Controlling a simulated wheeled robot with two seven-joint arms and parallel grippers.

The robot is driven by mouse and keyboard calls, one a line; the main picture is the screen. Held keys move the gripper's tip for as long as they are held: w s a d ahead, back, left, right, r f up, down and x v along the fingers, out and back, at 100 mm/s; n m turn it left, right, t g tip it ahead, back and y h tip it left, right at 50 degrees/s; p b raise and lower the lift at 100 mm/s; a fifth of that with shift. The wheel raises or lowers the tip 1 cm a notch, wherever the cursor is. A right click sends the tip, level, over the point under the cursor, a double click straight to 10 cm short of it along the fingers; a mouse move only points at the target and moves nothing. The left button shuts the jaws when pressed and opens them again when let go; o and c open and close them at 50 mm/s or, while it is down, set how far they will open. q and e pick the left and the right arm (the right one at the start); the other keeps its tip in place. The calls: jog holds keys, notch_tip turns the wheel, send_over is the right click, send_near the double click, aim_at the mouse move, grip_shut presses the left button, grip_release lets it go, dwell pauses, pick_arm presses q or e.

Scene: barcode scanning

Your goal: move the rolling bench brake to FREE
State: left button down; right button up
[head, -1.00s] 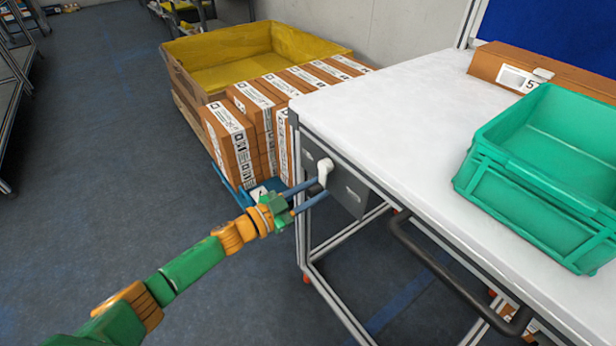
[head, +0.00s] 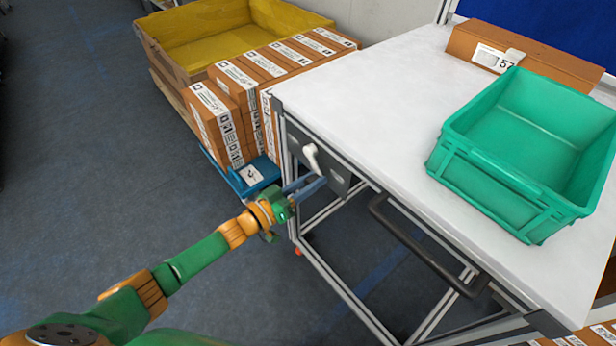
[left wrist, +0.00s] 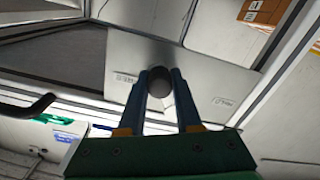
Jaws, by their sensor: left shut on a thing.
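The brake is a lever with a white part (head: 311,156) on a grey plate (head: 336,178) under the near-left corner of the white-topped bench (head: 370,95). The white part slants slightly, its lower end to the right. My left gripper (head: 316,186) reaches in from the left, its blue fingers in front of the plate just below the white part. In the left wrist view my left gripper (left wrist: 161,90) is shut on the lever's dark round end (left wrist: 160,83). The plate (left wrist: 120,72) bears two small marks, one on each side, too small to read. My right gripper is out of view.
A black push handle (head: 420,245) runs along the bench's near side. A green crate (head: 490,190) and a brown box (head: 475,45) stand on top. Stacked cartons (head: 225,120) and a yellow-lined bin (head: 215,38) stand behind. The floor at left is clear.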

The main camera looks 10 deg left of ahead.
pick_arm(q)
jog(key=shift+d+r, duration=0.15)
jog(key=shift+r, duration=0.05)
dwell(0.4)
jog(key=c, duration=0.8)
grip_release()
jog(key=shift+s, duration=0.1)
jog(key=shift+o, duration=1)
jog(key=shift+d, duration=0.2)
jog(key=shift+a, duration=0.1)
jog(key=v, duration=0.7)
jog(key=shift+p, duration=0.35)
